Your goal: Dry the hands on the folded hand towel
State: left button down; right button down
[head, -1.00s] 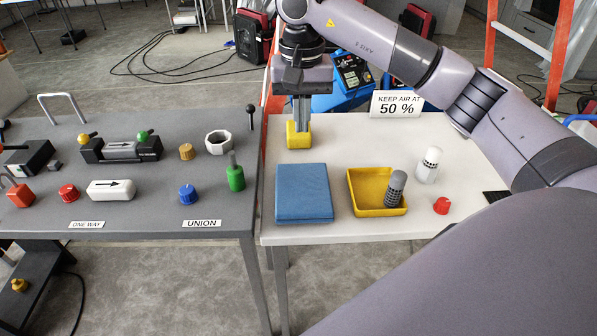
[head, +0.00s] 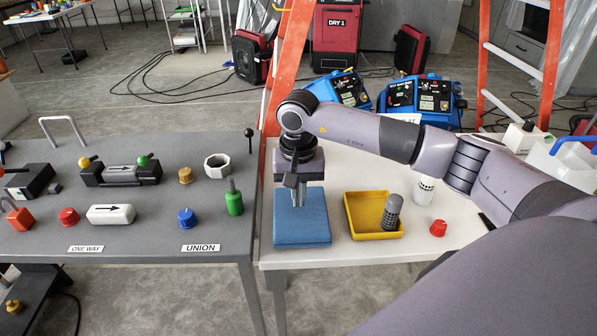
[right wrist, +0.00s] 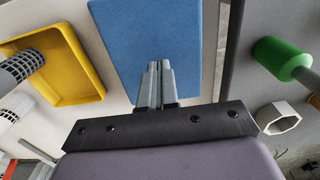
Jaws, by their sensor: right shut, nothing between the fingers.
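The folded hand towel (head: 303,230) is a blue flat rectangle on the white table, near its left front corner. My right gripper (head: 298,205) points straight down over the back half of the towel. Its fingers are together with nothing between them. In the right wrist view the fingertips (right wrist: 155,66) lie against the blue towel (right wrist: 185,25) in the picture; whether they press on it or hover just above is hard to tell. My left gripper is not in view.
Right of the towel, a yellow tray (head: 361,229) holds a grey cylinder (head: 391,214). The grey table (head: 130,235) at left carries several fittings, with a green bottle-shaped piece (head: 234,200) nearest the towel.

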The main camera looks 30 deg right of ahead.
aim_at(299, 211)
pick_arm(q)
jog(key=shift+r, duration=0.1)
pick_arm(e)
jog(key=shift+f, duration=0.75)
